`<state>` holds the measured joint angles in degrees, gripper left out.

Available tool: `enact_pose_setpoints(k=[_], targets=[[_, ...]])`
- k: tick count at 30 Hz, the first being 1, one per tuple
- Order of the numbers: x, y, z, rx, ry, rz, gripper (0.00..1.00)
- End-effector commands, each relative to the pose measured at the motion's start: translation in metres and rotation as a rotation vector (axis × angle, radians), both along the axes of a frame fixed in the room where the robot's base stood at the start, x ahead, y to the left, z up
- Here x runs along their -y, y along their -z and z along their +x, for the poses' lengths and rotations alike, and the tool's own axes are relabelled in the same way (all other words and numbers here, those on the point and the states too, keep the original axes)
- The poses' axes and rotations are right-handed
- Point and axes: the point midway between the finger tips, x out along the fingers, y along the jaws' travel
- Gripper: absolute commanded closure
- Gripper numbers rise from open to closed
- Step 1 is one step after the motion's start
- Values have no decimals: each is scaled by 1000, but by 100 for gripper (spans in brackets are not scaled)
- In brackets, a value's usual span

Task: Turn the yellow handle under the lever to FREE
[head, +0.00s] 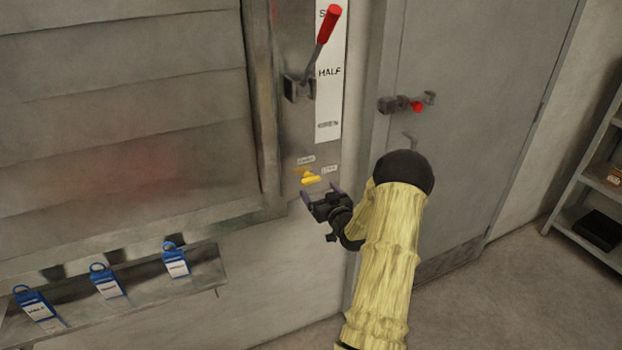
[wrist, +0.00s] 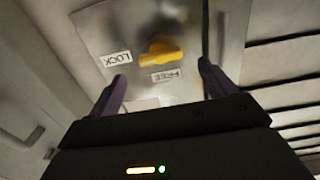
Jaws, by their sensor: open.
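The yellow handle (head: 310,178) sits low on the metal panel, below the red-tipped lever (head: 326,28). Two small labels stand just above it in the head view, too small to read surely. In the wrist view the handle (wrist: 162,50) shows between the LOCK label (wrist: 115,58) and the FREE label (wrist: 167,76), both appearing upside down. Which label the handle points to, I cannot tell. My gripper (head: 320,193) is open and empty just below the handle, its fingers apart and facing the panel. In the wrist view the handle lies beyond the gap between the purple fingertips (wrist: 162,72).
The lever's scale strip (head: 329,100) reads HALF at its middle. A ledge (head: 205,268) with several blue tags (head: 108,281) juts out at lower left. A grey door (head: 465,130) with a red-handled latch (head: 415,106) is at right. A shelf (head: 590,215) stands far right.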

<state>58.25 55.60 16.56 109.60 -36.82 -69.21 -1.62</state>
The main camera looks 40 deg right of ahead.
Motion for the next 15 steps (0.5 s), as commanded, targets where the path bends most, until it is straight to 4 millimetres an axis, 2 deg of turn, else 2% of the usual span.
enact_pose_setpoints(k=[9, 15], targets=[[11, -1, 49, 1, -1, 0, 16], [16, -1, 66, 1, 0, 0, 16]])
